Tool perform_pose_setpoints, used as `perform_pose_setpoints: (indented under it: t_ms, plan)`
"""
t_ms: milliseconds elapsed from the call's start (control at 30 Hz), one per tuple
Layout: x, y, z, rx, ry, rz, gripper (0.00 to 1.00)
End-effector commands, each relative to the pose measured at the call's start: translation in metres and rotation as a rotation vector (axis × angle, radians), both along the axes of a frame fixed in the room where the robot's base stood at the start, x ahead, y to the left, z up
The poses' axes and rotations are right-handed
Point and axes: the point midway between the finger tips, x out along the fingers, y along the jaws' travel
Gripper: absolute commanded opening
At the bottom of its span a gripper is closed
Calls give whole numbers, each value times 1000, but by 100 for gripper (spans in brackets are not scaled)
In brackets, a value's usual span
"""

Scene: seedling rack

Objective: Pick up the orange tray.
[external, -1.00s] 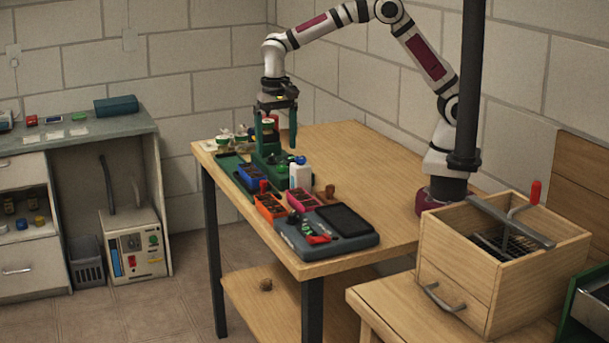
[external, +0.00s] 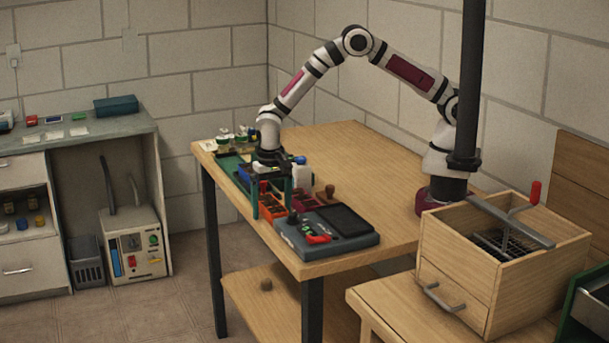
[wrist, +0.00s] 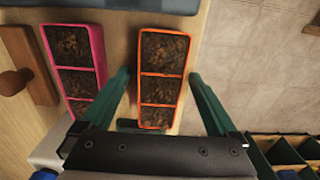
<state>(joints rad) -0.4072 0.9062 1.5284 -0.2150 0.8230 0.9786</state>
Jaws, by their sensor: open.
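The orange tray (wrist: 185,72) has soil-filled compartments and lies on the wooden table; its rim also shows in the external view (external: 266,213), partly hidden by my gripper. My gripper (external: 271,212) points down over the orange tray, with its green fingers apart. In the wrist view my gripper (wrist: 160,82) has one finger on each side of the orange tray, and no contact is visible.
A pink tray (wrist: 99,40) lies close beside the left finger. A grey scale-like device (external: 345,250) adjoins the trays. A brown wooden stamp-like piece (wrist: 35,90) and a white bottle (external: 302,177) stand nearby. The right part of the table is clear.

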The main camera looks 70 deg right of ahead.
Motion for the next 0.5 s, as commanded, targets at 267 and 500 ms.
perform_pose_setpoints:
  t_ms: [267, 500]
  plan:
    - [0, 0, 1, 0, 0, 0, 61]
    - [0, 0, 1, 0, 0, 1, 18]
